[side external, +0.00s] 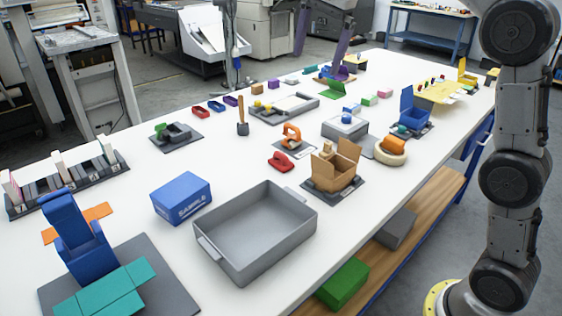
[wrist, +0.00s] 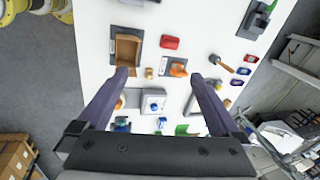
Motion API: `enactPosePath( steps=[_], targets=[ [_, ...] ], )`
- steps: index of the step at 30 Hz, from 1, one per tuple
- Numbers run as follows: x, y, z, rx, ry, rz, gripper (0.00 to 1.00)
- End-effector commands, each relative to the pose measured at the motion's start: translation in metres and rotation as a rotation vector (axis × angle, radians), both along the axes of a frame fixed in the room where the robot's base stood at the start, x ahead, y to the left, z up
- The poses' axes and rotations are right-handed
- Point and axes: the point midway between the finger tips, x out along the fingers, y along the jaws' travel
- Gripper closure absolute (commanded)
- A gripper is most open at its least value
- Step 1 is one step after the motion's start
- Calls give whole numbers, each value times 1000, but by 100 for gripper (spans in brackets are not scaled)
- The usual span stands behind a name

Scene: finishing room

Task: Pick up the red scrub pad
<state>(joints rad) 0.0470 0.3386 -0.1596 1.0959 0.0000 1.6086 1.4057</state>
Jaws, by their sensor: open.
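The red scrub pad (side external: 281,162) lies on the white table, left of the open cardboard box and in front of the orange dispenser. In the wrist view the red pad (wrist: 169,42) is in the upper middle, fully visible, beyond my fingertips. My gripper (wrist: 159,76) is open and empty, its two purple fingers spread wide. In the side view my purple gripper fingers (side external: 315,62) hang down at the top of the picture, above the table and apart from the pad.
Near the pad are the cardboard box (side external: 338,172), the orange dispenser (side external: 291,135) and a large grey tray (side external: 256,238). A blue box (side external: 181,197) and a wooden-handled tool (side external: 242,122) stand to its left. Bare white table lies left of the pad.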

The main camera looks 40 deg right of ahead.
Motion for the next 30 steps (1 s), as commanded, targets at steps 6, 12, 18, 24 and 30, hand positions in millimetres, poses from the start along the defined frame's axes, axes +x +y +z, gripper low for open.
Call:
enactPosePath(
  steps=[6, 12, 18, 24, 30],
  targets=[
    [71, -11, -50, 28, 78, -119, 0],
    [122, -22, -115, 32, 144, -151, 0],
    [143, -28, -178, 32, 223, -158, 0],
    [144, -31, -203, 33, 259, -161, 0],
    [143, -31, -224, 33, 261, -162, 0]
  ],
)
